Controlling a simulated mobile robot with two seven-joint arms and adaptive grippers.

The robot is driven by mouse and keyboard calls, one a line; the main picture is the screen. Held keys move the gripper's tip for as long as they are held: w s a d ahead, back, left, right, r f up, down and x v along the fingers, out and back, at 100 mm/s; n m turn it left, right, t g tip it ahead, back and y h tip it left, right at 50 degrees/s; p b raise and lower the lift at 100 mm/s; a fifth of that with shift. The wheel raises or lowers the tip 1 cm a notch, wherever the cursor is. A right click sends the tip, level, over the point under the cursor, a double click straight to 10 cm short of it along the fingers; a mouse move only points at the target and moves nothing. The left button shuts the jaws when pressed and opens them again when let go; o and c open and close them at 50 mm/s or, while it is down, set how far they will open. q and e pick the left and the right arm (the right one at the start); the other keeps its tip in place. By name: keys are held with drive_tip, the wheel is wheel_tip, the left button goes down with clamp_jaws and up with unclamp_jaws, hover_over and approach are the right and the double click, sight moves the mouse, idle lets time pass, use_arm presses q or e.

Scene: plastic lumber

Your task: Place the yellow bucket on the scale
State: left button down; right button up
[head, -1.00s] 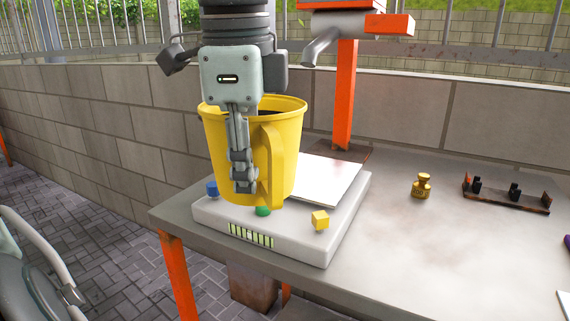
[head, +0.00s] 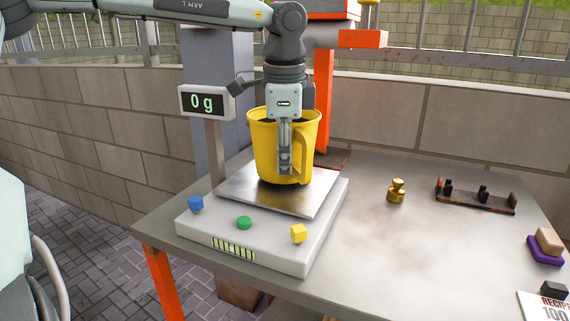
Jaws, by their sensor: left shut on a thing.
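The yellow bucket (head: 265,150) is upright over the metal plate of the scale (head: 240,193), towards its back. I cannot tell whether its base touches the plate. The scale's display (head: 205,102) on a post reads 0 g. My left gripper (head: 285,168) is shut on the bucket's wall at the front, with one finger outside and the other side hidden. The bucket's handle (head: 302,155) is on its right. My right gripper is not in view.
Blue, green (head: 244,223) and yellow (head: 299,233) buttons are on the scale's front. An orange post (head: 324,100) stands behind.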

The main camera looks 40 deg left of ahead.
use_arm(q)
drive_tip(key=shift+f, duration=0.45)
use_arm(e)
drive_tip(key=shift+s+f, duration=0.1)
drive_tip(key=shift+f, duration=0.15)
use_arm(q)
drive_tip(key=shift+f, duration=0.15)
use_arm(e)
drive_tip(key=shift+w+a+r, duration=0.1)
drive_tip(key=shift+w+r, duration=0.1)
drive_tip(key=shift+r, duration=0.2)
use_arm(q)
drive_tip(key=c, duration=1.9)
unclamp_jaws()
drive_tip(key=o, duration=0.5)
drive_tip(key=shift+o, duration=0.2)
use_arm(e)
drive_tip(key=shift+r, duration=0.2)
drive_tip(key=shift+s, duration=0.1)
